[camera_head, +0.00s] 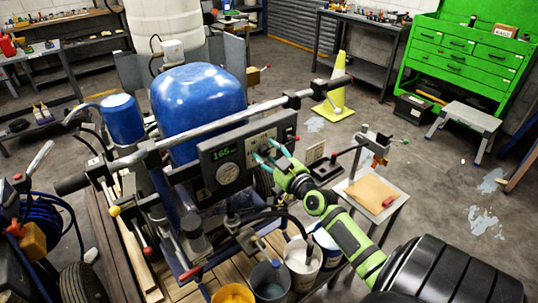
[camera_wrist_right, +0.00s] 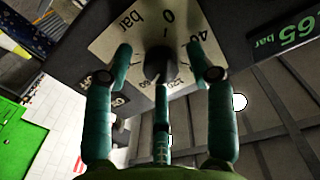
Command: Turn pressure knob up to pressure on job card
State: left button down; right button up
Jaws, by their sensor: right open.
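The line striper's dark control panel (camera_head: 245,150) stands below the blue tank and carries a lit green display (camera_head: 222,154) reading about 165 and a round pale gauge (camera_head: 228,174). In the right wrist view the black pressure knob (camera_wrist_right: 160,66) sits on a pale dial plate (camera_wrist_right: 103,45) marked "bar" with numbers around it. My right gripper (camera_head: 265,151) is at the panel's right half, its teal fingers open. In the wrist view its fingers (camera_wrist_right: 160,58) spread around the knob; contact cannot be told. My left gripper is not in view. I cannot identify the job card with certainty.
A metal bar (camera_head: 250,112) crosses above the panel. Buckets (camera_head: 270,280) stand below it. A small side table (camera_head: 345,188) with a tan board (camera_head: 371,192) is right of my right arm.

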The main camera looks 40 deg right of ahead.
grip_shut()
jog(key=shift+m, duration=0.5)
grip_release()
